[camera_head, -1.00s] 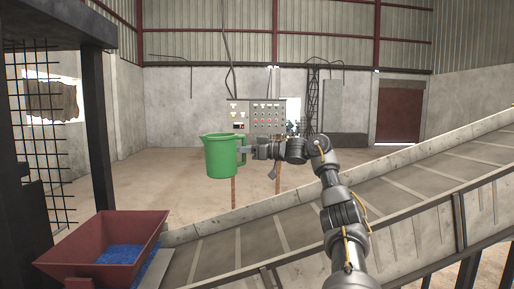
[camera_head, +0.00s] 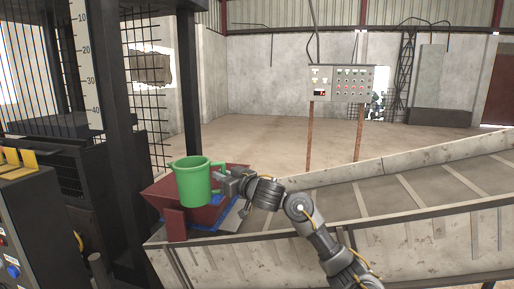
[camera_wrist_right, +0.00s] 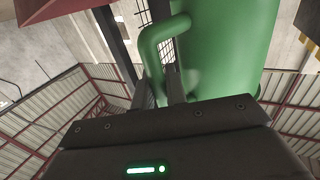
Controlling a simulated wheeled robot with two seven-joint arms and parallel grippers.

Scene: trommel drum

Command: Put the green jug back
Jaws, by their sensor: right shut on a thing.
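The green jug (camera_head: 193,183) is upright in the head view, in front of the red hopper as I see it. My right gripper (camera_head: 222,181) is shut on the jug's handle, on the jug's right side. In the right wrist view the green jug (camera_wrist_right: 225,50) fills the upper right, and its handle (camera_wrist_right: 150,48) comes down between the fingers of my right gripper (camera_wrist_right: 172,88). The head view does not show clearly whether the jug touches the hopper. My left gripper is not in view.
The red hopper (camera_head: 174,214) with blue material stands at the conveyor's low end. The conveyor (camera_head: 400,195) rises to the right. A black frame with a scale (camera_head: 92,60) and a dark cabinet (camera_head: 30,225) stand at the left. A control panel (camera_head: 341,84) stands behind.

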